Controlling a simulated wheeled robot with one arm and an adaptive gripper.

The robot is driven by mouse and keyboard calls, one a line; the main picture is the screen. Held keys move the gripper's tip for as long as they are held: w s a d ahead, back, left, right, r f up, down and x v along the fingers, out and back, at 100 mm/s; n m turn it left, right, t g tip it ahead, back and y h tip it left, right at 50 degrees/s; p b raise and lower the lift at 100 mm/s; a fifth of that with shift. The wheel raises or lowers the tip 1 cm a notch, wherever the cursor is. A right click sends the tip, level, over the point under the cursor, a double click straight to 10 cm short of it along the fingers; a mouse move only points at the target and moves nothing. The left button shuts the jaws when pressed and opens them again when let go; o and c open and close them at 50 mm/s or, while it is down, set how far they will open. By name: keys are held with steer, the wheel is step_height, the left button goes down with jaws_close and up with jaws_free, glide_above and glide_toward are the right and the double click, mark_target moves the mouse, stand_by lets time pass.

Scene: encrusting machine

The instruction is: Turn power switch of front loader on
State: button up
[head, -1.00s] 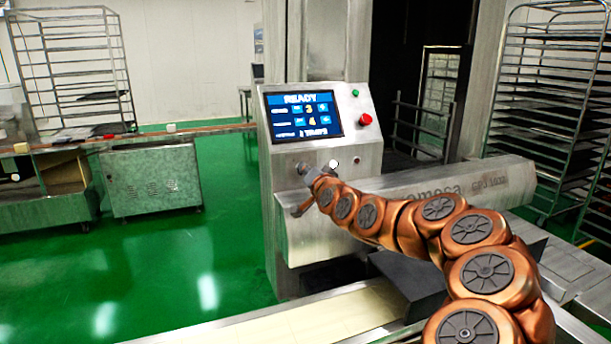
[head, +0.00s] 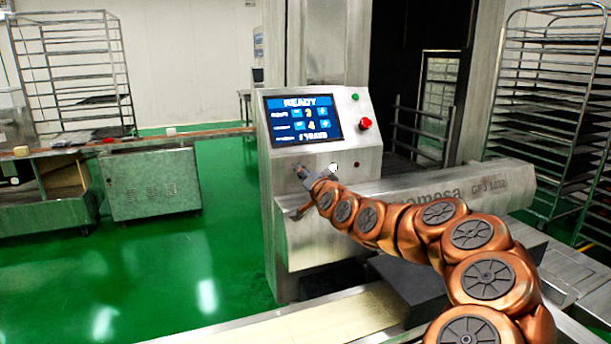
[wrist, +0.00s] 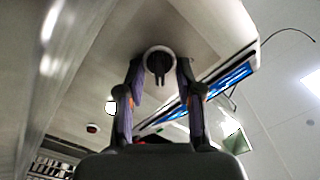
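The front loader (head: 330,225) is a steel machine with a slanted panel. Its blue display (head: 302,118) reads READY. A round knob with a pale rim and a dark raised grip, seemingly the power switch (wrist: 159,61), shows in the wrist view. My gripper (head: 304,174) is at the panel's lower left, below the display, and largely covers this knob in the head view. In the wrist view my gripper (wrist: 160,72) has its fingers apart, one on each side of the knob. I cannot tell whether they touch it.
A white round control (head: 333,168) and a small red one (head: 357,164) sit right of my gripper. Above are a green button (head: 355,97) and a red emergency knob (head: 365,123). A conveyor (head: 310,325) runs below.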

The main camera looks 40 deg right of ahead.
steer(key=v, duration=1.2)
stand_by(0.3)
steer(key=shift+a, duration=0.1)
stand_by(0.4)
steer(key=s+a+f+n+g+y+p, duration=0.1)
steer(key=s+a+f+n+g+y, duration=0.15)
steer(key=a, duration=0.55)
steer(key=s+a+f+n+g+y+p, duration=0.2)
steer(key=a+f+n+g, duration=0.15)
steer(key=a, duration=0.45)
steer(key=s+a+f+n+g+y+p, duration=0.1)
steer(key=s+a+f+n+g+y, duration=0.2)
steer(key=a, duration=0.5)
steer(key=s+a+f+n+g+h+p, duration=0.1)
steer(key=s+g, duration=0.4)
steer(key=s, duration=0.9)
steer(key=s+a+n+g+h+p, duration=0.2)
steer(key=s+a+g+p, duration=0.1)
steer(key=s, duration=1)
steer(key=shift+s+a+f+g, duration=0.4)
steer(key=shift+a+g, duration=0.3)
steer(key=shift+g, duration=0.4)
